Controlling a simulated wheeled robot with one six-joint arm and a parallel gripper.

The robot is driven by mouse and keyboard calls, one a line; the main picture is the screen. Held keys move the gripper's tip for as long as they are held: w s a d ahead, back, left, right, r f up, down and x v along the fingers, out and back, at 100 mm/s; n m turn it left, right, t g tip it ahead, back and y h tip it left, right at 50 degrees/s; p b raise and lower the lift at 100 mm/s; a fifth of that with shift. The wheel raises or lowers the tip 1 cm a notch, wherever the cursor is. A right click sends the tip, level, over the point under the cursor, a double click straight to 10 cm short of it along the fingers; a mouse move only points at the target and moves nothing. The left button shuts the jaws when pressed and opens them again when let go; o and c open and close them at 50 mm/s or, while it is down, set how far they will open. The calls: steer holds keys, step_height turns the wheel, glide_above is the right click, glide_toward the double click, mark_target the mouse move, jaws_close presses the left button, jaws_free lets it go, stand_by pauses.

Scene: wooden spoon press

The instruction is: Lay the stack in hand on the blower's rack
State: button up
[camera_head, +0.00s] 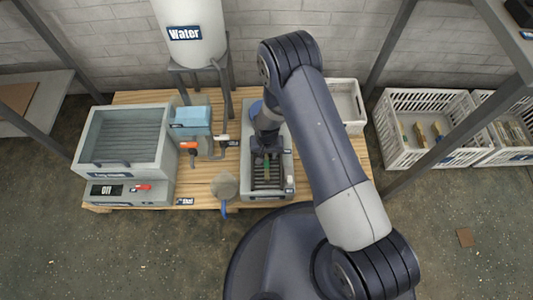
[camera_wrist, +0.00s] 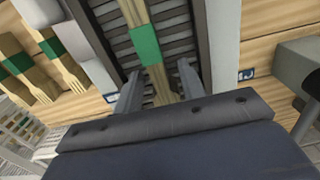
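A slim stack of wooden pieces with a green band (camera_wrist: 145,45) lies lengthwise over the dark slats of the blower's rack (camera_wrist: 180,45). In the head view the green band of the stack (camera_head: 267,168) shows over the rack (camera_head: 268,182), inside the grey blower body (camera_head: 281,190). My gripper (camera_wrist: 160,85) is over the rack with its two fingers apart, one on each side of the stack. Gaps show between the fingers and the stack. The stack's near end is hidden behind my gripper's body.
A grey box marked Off (camera_head: 105,188) and a water tank (camera_head: 190,30) stand left of the blower. A round grey piece (camera_head: 224,185) is close by on its left. White crates with banded stacks (camera_head: 437,132) stand on the right. An empty-looking white bin (camera_head: 345,103) is nearer.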

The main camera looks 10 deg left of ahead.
step_height(320, 180, up, 12)
steer(key=p, duration=0.3)
stand_by(0.7)
